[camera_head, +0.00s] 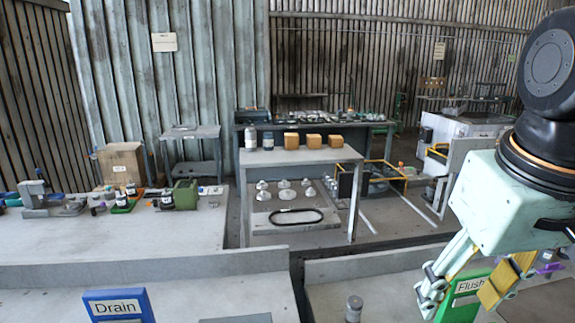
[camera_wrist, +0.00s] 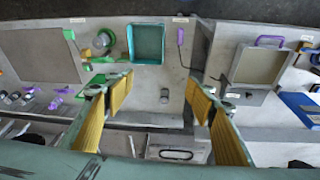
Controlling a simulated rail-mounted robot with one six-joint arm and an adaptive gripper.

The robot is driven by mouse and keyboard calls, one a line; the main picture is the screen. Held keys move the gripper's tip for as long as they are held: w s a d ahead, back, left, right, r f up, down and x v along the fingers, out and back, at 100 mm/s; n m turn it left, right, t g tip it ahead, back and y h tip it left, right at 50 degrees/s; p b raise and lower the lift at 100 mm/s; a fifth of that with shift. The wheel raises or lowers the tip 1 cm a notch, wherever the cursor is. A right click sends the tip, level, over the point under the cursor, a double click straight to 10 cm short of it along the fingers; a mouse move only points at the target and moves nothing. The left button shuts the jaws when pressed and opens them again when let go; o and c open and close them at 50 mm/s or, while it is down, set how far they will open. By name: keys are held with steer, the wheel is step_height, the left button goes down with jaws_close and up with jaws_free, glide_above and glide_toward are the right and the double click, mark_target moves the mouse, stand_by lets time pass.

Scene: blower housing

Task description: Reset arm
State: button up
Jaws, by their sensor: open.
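My gripper (camera_head: 464,290) hangs from my arm at the right of the head view, with its fingers pointing down. It is in front of the green Flush sign (camera_head: 468,287) and partly covers it. In the wrist view my gripper (camera_wrist: 160,97) is open, with yellow finger pads set wide apart and nothing between them. A grey bench surface shows below the gap.
A blue Drain sign (camera_head: 117,306) stands front left, and a small grey bottle (camera_head: 354,308) at front centre. A table (camera_head: 300,156) behind holds orange boxes (camera_head: 313,141).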

steer(key=s+a+r+t, duration=0.1)
steer(key=s+a, duration=0.3)
steer(key=s, duration=0.4)
steer(key=shift+s+a, duration=0.15)
steer(key=shift+a, duration=0.15)
